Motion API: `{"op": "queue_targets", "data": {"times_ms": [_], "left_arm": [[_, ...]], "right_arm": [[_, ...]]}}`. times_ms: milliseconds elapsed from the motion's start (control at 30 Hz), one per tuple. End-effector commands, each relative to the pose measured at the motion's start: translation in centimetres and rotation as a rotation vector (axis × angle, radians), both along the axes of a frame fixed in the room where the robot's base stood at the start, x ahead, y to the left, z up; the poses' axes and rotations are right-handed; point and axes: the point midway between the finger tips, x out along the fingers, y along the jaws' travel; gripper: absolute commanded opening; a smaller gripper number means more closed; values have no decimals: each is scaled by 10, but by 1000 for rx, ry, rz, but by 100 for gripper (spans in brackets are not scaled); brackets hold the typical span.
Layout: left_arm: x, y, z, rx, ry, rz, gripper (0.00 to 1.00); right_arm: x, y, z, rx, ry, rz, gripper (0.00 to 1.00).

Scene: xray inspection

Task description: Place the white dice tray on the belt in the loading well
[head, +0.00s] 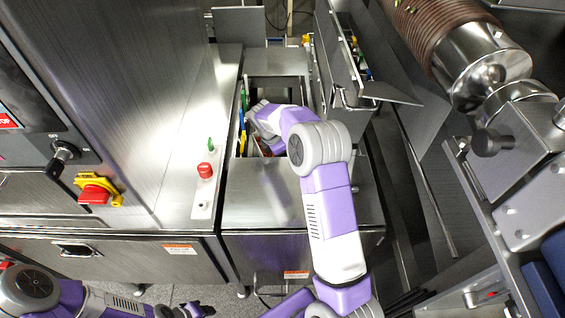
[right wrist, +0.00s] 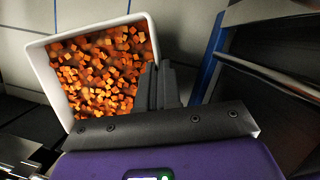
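The white dice tray (right wrist: 95,27), filled with orange cubes, shows in the right wrist view. My right gripper (right wrist: 158,85) is at the tray's right wall, its two dark fingers close together with the wall apparently pinched between them. In the head view my right arm reaches down into the loading well (head: 277,86), and its wrist hides most of the tray and the gripper tips. The belt under the tray is hidden, so I cannot tell whether the tray touches it. My left gripper (head: 192,311) is at the bottom edge, partly cut off, away from the well.
A steel counter with a red button (head: 205,170) lies left of the well. A yellow and red switch (head: 96,190) is on the machine farther left. An open metal flap (head: 390,93) stands right of the well. Blue and dark panels border the tray's right side in the wrist view.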

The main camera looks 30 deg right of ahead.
Motion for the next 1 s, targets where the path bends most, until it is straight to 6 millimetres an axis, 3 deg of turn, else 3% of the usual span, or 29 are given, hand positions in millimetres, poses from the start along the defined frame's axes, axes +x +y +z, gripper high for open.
{"op": "queue_targets", "data": {"times_ms": [100,200,567,767,1000], "left_arm": [[0,0,-9,0,0,0,43],[0,0,-11,0,0,0,43],[0,0,-10,0,0,0,43],[0,0,-10,0,0,0,43],[0,0,-10,0,0,0,43]], "right_arm": [[0,0,-26,-1,2,0,0],[0,0,-36,-1,1,1,0],[0,0,-39,0,-1,0,0],[0,0,-39,0,0,0,29],[0,0,-39,0,0,0,29]]}}
